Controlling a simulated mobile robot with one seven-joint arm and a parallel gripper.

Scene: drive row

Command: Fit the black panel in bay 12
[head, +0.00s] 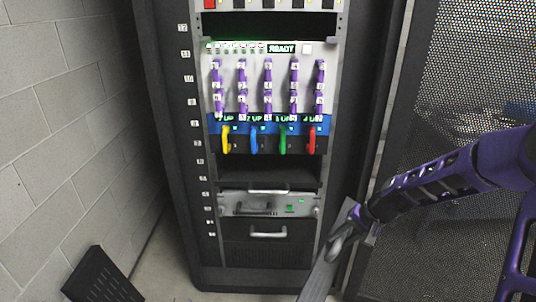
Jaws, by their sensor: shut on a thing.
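My gripper (350,232) is low at the right front of the rack, shut on a long, flat, dark grey panel (322,275). I take this to be the black panel. It is tilted, seen nearly edge-on, and runs down out of the picture's bottom edge. The jaws partly hide its upper end. Bay 12 (284,25) is a dark open gap near the rack's top, beside the top number label at left. The held panel is well below it and to its right.
Below bay 12 is a unit with purple cables (268,85), then coloured loops (254,140). Another dark gap (265,172) lies lower. A perforated mesh door (470,80) stands at right. A black slotted piece (100,277) sits at lower left near the block wall (80,110).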

